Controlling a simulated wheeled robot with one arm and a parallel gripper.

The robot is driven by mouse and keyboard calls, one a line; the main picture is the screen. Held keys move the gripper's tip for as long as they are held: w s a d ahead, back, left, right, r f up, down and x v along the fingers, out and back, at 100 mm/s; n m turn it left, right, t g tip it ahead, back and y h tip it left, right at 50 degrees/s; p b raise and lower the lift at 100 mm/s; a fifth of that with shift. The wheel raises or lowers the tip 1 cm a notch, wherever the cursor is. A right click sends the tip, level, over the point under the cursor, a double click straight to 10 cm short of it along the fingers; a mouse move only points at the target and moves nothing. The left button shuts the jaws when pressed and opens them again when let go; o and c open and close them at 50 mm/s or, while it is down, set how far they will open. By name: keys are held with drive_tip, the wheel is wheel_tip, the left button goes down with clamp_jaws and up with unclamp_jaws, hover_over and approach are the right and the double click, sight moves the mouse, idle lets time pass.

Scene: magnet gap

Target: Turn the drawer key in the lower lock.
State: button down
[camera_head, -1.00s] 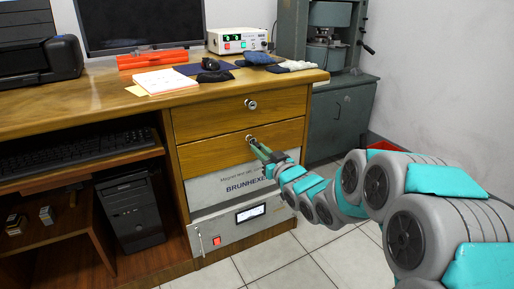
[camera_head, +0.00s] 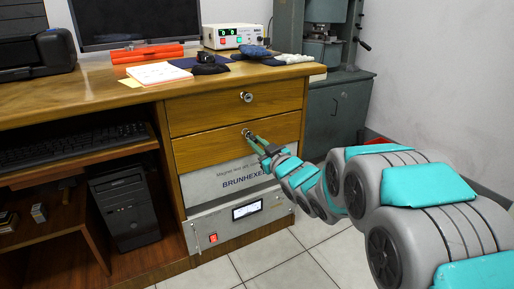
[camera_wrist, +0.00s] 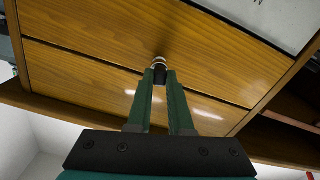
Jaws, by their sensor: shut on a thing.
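The lower lock (camera_head: 246,132) is a small round metal lock on the lower wooden drawer front (camera_head: 206,151). My gripper (camera_head: 252,139) reaches it from the lower right, its green fingertips right at the lock. In the wrist view, my gripper (camera_wrist: 159,74) is shut on the dark head of the drawer key (camera_wrist: 159,79), one finger on each side. The metal lock (camera_wrist: 158,61) shows just beyond the fingertips. The key's shaft is hidden, and its turn angle is hard to tell.
The upper drawer has its own lock (camera_head: 247,97) above. A grey instrument panel (camera_head: 240,182) lies below the drawers, close under my arm. A grey cabinet (camera_head: 336,112) stands to the right. The tile floor (camera_head: 330,250) in front is partly clear.

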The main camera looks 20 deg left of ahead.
idle(0.4)
drive_tip(key=n, duration=0.3)
drive_tip(key=shift+n, duration=0.4)
drive_tip(key=shift+s+a+n, duration=0.1)
drive_tip(key=shift+n, duration=1.7)
